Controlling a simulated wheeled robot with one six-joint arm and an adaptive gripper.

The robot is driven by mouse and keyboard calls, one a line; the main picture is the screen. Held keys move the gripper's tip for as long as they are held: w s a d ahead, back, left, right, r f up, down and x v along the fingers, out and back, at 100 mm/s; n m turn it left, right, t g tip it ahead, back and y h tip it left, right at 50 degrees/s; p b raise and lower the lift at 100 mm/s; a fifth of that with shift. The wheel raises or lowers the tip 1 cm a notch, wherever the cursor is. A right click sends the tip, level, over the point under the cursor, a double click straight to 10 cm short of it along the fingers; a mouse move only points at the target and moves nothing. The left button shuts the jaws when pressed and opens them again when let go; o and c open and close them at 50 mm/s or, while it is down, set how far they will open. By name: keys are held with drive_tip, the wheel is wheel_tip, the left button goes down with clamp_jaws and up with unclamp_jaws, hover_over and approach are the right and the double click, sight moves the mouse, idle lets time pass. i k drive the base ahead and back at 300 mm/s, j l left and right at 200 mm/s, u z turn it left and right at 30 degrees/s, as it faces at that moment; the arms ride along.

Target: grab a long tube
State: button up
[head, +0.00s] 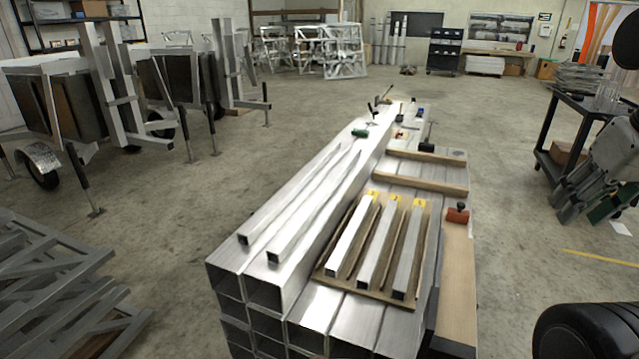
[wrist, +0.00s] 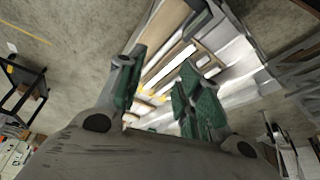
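Two long, thin square aluminium tubes lie side by side on a stack of large square tubes (head: 228,281) in the head view. The left long tube (head: 292,195) and the right long tube (head: 316,205) both point away from me. Three shorter tubes (head: 378,245) with yellow labels lie on a wooden tray (head: 331,276) to their right. My gripper (head: 586,214) is at the right of the head view, well apart from the tubes. In the wrist view, my gripper (wrist: 163,68) has its green-padded fingers spread, with nothing between them. Pale tubes and yellow labels show beyond the fingers.
A red-and-black tool (head: 457,213) lies on a wooden board right of the tray. Clamps and hand tools sit at the stack's far end. A black cart (head: 545,165) stands at right, trailers at left. Bare floor (head: 510,270) lies between the stack and my gripper.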

sight(277, 253)
drive_tip(key=i+j+z, duration=0.2)
drive_tip(key=j, duration=0.75)
drive_tip(key=i+j+z, duration=0.25)
drive_tip(key=j, duration=0.7)
drive_tip(key=j+z, duration=0.2)
drive_tip(key=j, duration=0.75)
